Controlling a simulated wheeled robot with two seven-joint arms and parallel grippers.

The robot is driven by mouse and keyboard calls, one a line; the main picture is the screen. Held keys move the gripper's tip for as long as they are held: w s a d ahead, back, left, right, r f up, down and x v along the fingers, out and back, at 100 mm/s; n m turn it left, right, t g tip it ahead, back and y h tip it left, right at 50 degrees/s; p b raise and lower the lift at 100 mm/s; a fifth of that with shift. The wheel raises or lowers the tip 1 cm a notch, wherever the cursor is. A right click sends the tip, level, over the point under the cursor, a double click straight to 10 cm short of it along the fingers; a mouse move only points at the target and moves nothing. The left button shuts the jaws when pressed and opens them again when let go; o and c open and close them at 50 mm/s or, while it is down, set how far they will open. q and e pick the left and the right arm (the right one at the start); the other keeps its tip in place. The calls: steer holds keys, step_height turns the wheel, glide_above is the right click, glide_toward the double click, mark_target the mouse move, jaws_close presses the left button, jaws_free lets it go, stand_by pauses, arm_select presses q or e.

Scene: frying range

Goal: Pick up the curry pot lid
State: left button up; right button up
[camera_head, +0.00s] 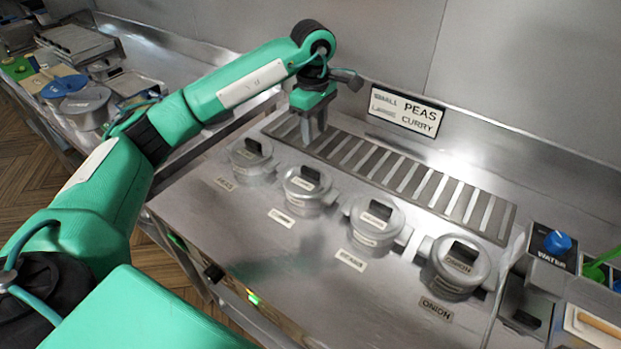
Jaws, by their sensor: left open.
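Several silver lidded pots with black lid handles stand in a row on the steel counter. The first lid (250,154) is at the left, then a second lid (306,184), a third lid (376,219) and a fourth lid (458,264) at the right. The fourth pot's label reads ONION; the other labels are too small to read surely, so I cannot tell which lid is the curry one. My left gripper (313,136) is open and points down over the slotted strip, behind and above the first two pots, apart from every lid. My right gripper is out of view.
A slotted grate (405,178) runs behind the pots. A WATER container (552,246) with a blue top is at the right.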

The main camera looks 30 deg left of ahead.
arm_select(q)
steer(key=p, duration=0.2)
glide_above(312, 170)
steer(key=f, duration=0.8)
steer(key=shift+s, duration=0.25)
step_height(312, 170, down, 4)
steer(key=p, duration=0.3)
steer(key=shift+w, duration=0.1)
steer(key=shift+f, duration=0.65)
jaws_close()
